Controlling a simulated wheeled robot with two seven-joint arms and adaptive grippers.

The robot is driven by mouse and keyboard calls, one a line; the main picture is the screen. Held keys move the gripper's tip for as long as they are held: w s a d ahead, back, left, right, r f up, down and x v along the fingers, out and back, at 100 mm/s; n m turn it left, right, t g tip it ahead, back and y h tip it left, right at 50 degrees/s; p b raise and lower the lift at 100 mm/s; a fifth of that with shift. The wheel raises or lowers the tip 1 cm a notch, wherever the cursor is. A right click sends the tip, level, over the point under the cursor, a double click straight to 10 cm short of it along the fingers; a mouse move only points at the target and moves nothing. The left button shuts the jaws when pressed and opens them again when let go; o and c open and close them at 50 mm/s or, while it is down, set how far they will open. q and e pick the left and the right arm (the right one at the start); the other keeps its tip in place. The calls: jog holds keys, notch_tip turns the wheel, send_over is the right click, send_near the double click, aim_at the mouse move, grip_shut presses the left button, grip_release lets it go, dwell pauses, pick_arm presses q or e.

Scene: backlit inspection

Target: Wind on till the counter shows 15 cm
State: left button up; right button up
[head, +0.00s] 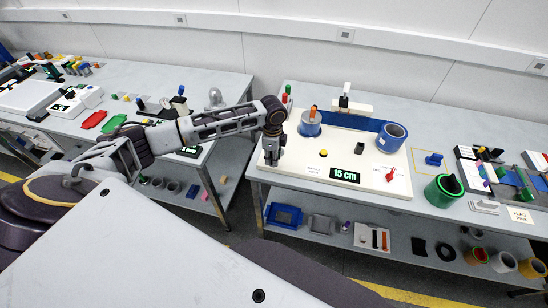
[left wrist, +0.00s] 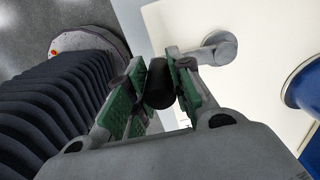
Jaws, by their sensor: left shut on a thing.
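The winding device is a cream board (head: 340,160) on the right table. Its counter (head: 345,175) reads 15 cm in green on black. A blue spool (head: 310,128) with an orange top stands at the left and a blue roll (head: 394,136) at the right, with a blue band (head: 352,121) between them. My left gripper (head: 272,154) is at the board's left edge. In the left wrist view its green-padded fingers (left wrist: 158,88) are shut on the black crank handle (left wrist: 158,84). The grey crank arm (left wrist: 214,48) shows behind the fingers. My right gripper is not in view.
A red lever (head: 390,174), a yellow button (head: 324,153) and a black block (head: 359,147) sit on the board. A gap separates the two tables.

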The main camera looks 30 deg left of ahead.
pick_arm(q)
jog(key=o, duration=1)
jog(key=shift+w+r, duration=0.15)
jog(key=shift+r, duration=0.15)
jog(key=shift+f, duration=0.1)
jog(key=shift+w+r, duration=0.1)
jog(key=shift+r, duration=0.1)
jog(key=shift+s+r, duration=0.2)
jog(key=shift+r, duration=3.45)
jog(key=shift+s+f, duration=0.1)
